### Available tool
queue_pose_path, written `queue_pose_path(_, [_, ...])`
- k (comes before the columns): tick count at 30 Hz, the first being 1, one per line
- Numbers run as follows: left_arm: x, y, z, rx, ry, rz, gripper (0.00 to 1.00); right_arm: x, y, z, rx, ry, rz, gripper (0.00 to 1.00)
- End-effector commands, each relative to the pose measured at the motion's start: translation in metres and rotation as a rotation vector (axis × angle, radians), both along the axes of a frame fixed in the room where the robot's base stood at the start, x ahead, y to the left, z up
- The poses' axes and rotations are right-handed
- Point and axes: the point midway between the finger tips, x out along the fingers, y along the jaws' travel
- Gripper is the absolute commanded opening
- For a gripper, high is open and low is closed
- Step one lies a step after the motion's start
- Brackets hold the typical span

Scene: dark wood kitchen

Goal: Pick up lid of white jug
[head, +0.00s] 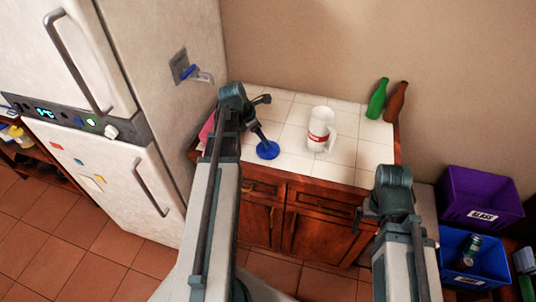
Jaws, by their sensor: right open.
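The white jug (318,133) with a red band and a handle on its right stands upright on the white tiled counter. A round blue piece (267,151), which may be its lid, is left of the jug near the counter's front edge. My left gripper (262,118) is over the counter just above the blue piece. A dark part of it reaches down to the blue piece, and I cannot tell whether it holds it. My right gripper (361,214) is open, in front of the counter at the right, away from the jug and partly hidden by its own wrist.
A green bottle (377,98) and a brown bottle (396,102) stand at the counter's back right. A white fridge (185,120) is on the left. A purple bin (480,193) and a blue bin (458,242) are at the right. The tiles around the jug are clear.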

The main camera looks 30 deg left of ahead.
Motion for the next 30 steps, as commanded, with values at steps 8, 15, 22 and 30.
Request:
queue_pose_path(8, [0.002, -0.002, -0.006, 0.000, 0.000, 0.000, 0.74, 0.000, 0.000, -0.006, 0.000, 0.000, 0.000, 1.00])
queue_pose_path(15, [0.008, -0.009, -0.031, 0.001, 0.000, -0.002, 0.74, 0.000, 0.000, -0.031, 0.000, 0.000, 0.000, 1.00])
queue_pose_path(22, [0.016, -0.015, -0.051, 0.000, -0.001, 0.000, 0.74, 0.000, 0.000, -0.051, 0.000, 0.000, 0.000, 1.00])
queue_pose_path(30, [0.016, -0.015, -0.049, 0.001, 0.000, 0.000, 0.68, 0.000, 0.000, -0.049, 0.000, 0.000, 0.000, 1.00])
